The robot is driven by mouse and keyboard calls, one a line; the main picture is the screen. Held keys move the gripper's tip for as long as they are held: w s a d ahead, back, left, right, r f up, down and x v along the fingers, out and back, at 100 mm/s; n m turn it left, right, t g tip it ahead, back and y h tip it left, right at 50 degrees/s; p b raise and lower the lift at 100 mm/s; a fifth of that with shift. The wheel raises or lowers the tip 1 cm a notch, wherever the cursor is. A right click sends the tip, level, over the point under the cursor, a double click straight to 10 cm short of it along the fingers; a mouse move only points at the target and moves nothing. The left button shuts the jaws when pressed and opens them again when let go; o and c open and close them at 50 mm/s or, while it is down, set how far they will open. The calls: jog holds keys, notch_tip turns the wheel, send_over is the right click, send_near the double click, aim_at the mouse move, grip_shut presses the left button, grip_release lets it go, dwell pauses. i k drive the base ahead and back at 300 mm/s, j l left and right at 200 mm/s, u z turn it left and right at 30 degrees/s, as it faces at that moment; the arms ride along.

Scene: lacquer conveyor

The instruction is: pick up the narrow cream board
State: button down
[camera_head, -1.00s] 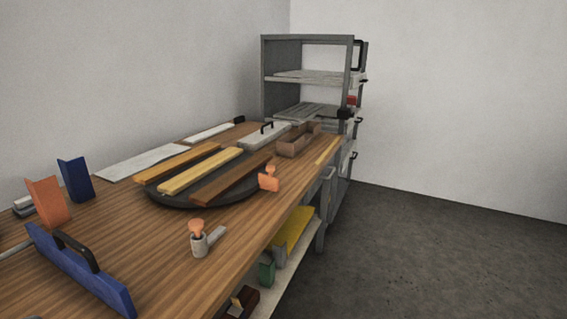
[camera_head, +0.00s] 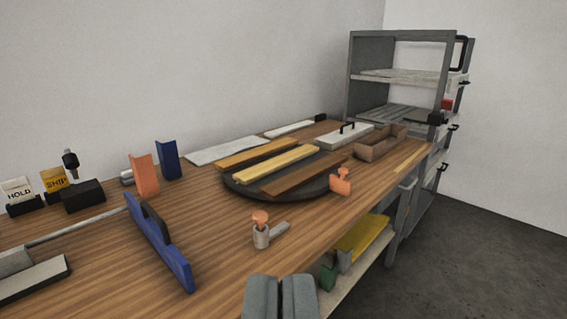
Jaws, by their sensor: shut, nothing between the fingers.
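A round dark turntable (camera_head: 240,188) on the wooden bench bears three long boards side by side. The middle one is a narrow pale cream-yellow board (camera_head: 277,163). An orange-tan board (camera_head: 257,153) lies behind it and a brown board (camera_head: 305,176) in front. No board is hidden by my gripper. My gripper (camera_head: 282,280) shows at the bottom edge as two grey fingers side by side. It is shut and empty, nearer to me than the turntable and apart from the boards.
A grey post with an orange knob (camera_head: 261,232) and an orange clamp (camera_head: 341,182) stand in front of the turntable. A blue handled straightedge (camera_head: 160,245) is at left. A brown tray (camera_head: 380,143) and grey shelf rack (camera_head: 397,75) are at the back right.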

aim_at(250, 175)
jog(key=i+l, duration=0.3)
jog(key=i, duration=0.15)
jog(key=i+l, duration=0.3)
jog(key=i, duration=0.2)
jog(key=i+l, duration=0.3)
jog(key=i, duration=0.15)
jog(key=i+l+z, duration=0.1)
jog(key=i+l, duration=0.2)
jog(key=i, duration=0.15)
